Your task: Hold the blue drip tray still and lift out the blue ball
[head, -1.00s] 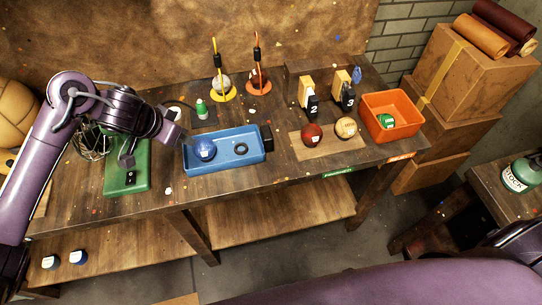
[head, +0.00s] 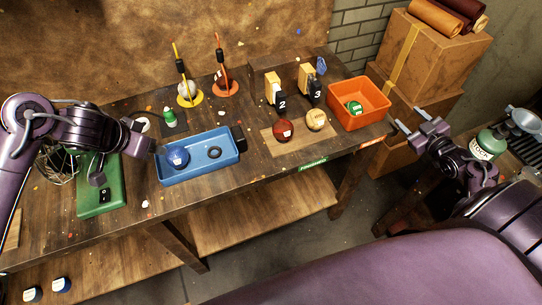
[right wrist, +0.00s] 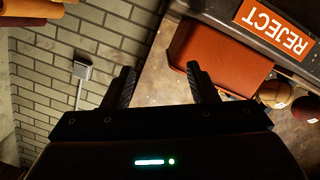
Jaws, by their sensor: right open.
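The blue drip tray (head: 205,171) sits on the workbench, left of the middle in the head view. The blue ball (head: 177,156) rests inside its left end, and a dark ring (head: 214,152) lies to the ball's right. My left gripper (head: 139,141) is at the tray's left end, just left of the ball; its fingers are not clear, so I cannot tell whether it is open or touching the tray. My right gripper (head: 406,120) is open and empty, right of the orange bin, far from the tray. Its two spread fingers show in the right wrist view (right wrist: 160,82).
The orange bin (head: 372,118) holds a green ball (head: 354,107). A red ball (head: 283,130) and a tan ball (head: 316,119) sit on a board between tray and bin. A dark block (head: 238,137) is at the tray's right end. Stacked boxes (head: 428,62) stand behind the bin.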

